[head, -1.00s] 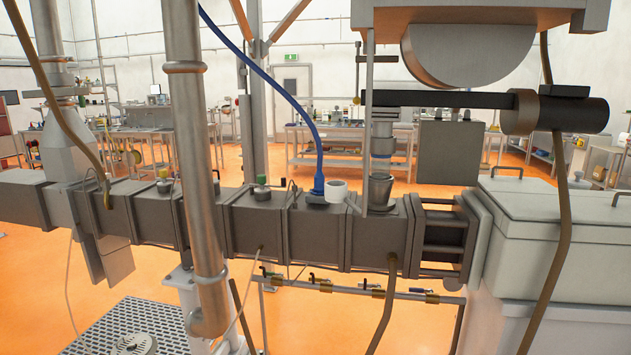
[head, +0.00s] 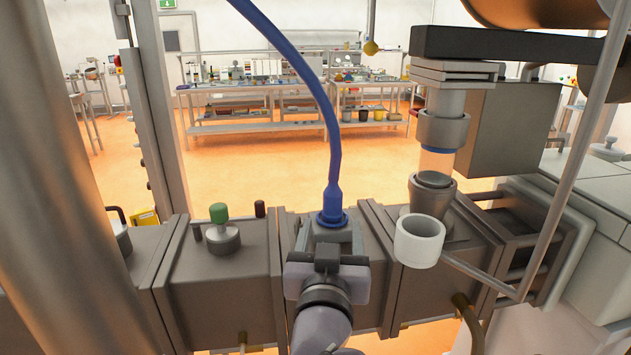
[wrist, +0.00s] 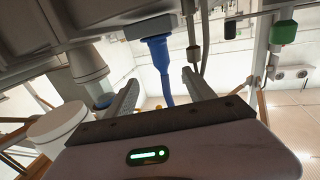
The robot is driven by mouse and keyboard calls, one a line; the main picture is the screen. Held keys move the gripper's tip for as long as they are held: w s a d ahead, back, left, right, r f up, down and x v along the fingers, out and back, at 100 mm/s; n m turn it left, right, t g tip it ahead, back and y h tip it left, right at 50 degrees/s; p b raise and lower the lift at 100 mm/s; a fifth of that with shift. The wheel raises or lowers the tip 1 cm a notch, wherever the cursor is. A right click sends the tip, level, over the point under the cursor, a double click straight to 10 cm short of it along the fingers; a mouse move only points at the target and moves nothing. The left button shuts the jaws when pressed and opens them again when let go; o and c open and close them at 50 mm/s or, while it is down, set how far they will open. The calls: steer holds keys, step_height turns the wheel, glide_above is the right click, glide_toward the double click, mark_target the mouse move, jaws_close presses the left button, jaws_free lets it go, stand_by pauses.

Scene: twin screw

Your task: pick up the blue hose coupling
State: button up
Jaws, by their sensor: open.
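The blue hose coupling (head: 332,203) stands upright on top of the grey barrel at the lower end of a blue hose (head: 318,95). My gripper (head: 328,252) is in front of and a little below the coupling in the head view, and its body hides part of the barrel there. In the wrist view the coupling (wrist: 156,42) shows beyond the two fingers of my gripper (wrist: 161,77), roughly in line with the gap between them. The fingers are apart with nothing between them. I cannot tell the exact distance to the coupling.
A white cup (head: 419,241) on a thin rod is just right of my gripper; it also shows in the wrist view (wrist: 57,124). A green-capped fitting (head: 220,228) is left. A metal funnel (head: 432,190) stands right. A thick pipe (head: 55,150) fills the left side.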

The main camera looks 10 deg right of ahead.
mark_target(332, 203)
steer(key=p+x, duration=0.1)
steer(key=p, duration=0.1)
steer(key=p+x, duration=0.2)
steer(key=p, duration=0.1)
steer(key=p+x, duration=0.2)
steer(key=shift+w+r, duration=0.15)
steer(key=shift+r, duration=0.25)
steer(key=x, duration=0.2)
steer(key=f+x, duration=0.1)
steer(key=x, duration=0.4)
steer(key=shift+w+f, duration=0.2)
steer(key=shift+w, duration=0.15)
steer(key=shift+s, duration=0.15)
jaws_close()
